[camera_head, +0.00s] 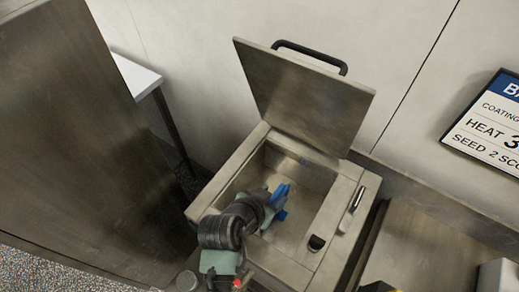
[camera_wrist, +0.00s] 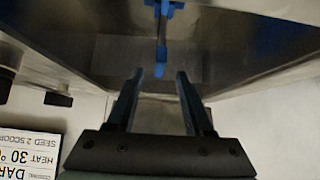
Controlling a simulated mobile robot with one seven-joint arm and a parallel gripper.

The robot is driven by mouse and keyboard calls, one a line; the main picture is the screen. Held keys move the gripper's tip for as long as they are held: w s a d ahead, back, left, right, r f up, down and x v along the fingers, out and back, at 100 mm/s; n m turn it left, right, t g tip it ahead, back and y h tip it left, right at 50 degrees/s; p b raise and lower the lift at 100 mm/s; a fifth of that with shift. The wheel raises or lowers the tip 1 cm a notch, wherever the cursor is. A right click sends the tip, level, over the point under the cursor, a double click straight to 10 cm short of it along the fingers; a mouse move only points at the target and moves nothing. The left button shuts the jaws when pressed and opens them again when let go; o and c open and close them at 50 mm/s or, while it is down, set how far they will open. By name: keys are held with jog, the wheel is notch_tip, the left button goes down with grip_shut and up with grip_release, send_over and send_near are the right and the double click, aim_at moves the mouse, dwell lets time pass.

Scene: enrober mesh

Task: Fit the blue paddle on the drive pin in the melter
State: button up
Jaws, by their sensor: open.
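The melter (camera_head: 225,178) is a metal box with an open square basin. The blue paddle (camera_head: 281,194) shows inside the basin, just beyond my gripper (camera_head: 268,199), which reaches in from the front left. In the wrist view, the paddle (camera_wrist: 162,45) has a narrow blue stem with a wider blue part at the top edge of the picture. My gripper (camera_wrist: 157,76) is open there, and the stem's end lies ahead of the gap between the fingers, apart from both. I cannot make out the drive pin, nor whether the paddle touches it.
The melter's lid (camera_head: 305,98) stands open at the back with a black handle. A lever (camera_head: 353,208) and a dark knob (camera_head: 316,242) sit on the right rim. Basin walls surround my gripper closely. A sign (camera_head: 490,125) hangs on the wall at right.

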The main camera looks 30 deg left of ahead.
jog(key=b+v, duration=0.1)
jog(key=v, duration=0.8)
dwell(0.3)
